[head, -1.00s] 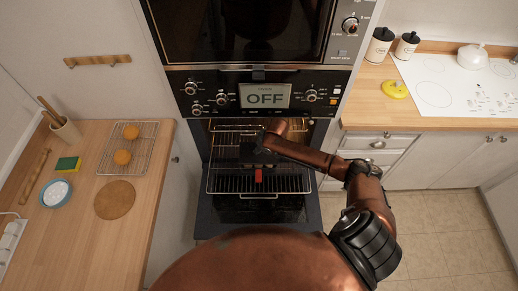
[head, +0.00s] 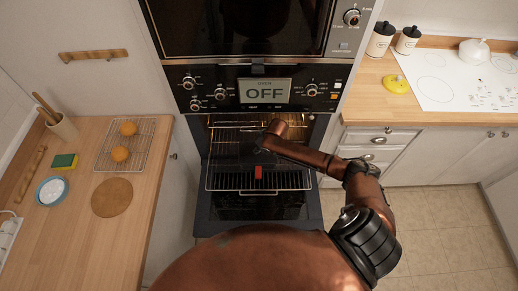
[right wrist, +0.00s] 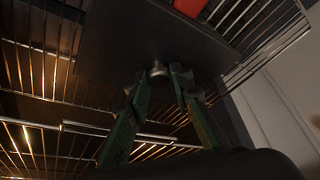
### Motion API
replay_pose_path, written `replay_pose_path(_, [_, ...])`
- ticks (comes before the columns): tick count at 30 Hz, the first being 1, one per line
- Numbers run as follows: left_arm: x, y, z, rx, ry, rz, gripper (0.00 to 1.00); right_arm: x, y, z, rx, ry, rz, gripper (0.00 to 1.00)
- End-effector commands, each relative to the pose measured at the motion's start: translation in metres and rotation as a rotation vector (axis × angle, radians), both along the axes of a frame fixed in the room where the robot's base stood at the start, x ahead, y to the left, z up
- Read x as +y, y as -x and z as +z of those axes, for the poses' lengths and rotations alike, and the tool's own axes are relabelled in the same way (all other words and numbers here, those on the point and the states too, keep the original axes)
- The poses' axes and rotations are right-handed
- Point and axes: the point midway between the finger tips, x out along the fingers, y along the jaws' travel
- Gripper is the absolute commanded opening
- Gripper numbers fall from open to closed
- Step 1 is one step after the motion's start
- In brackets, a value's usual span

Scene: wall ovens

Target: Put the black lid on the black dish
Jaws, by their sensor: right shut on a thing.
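In the right wrist view, the black lid (right wrist: 105,50) is a dark flat plate with a small round knob (right wrist: 158,70). The green fingertips of my right gripper (right wrist: 160,76) are shut on this knob. A red piece (right wrist: 190,6) shows at the plate's far edge. In the head view, the red piece (head: 258,172) shows over the pulled-out oven rack. My right arm reaches into the open oven, and its gripper is dark and hard to make out there. I cannot tell the black dish apart from the lid. My left gripper is out of view.
The wire oven rack (head: 215,182) sticks out over the lowered oven door (head: 212,215). Another counter with a hob (head: 440,85) stands right.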

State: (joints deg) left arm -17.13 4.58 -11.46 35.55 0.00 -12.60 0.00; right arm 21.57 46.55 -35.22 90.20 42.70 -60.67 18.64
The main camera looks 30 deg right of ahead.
Motion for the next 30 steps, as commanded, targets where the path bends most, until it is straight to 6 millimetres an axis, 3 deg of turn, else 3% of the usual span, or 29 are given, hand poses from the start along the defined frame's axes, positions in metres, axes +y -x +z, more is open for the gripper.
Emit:
replay_pose_path(9, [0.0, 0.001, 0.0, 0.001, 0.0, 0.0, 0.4, 0.0, 0.0, 0.001, -0.001, 0.0, 0.0, 0.41])
replay_pose_path(20, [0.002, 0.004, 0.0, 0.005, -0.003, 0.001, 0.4, -0.001, 0.002, 0.004, 0.001, 0.0, 0.0, 0.41])
replay_pose_path(30, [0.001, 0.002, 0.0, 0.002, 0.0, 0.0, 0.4, -0.007, 0.024, 0.061, -0.002, 0.002, 0.001, 0.41])
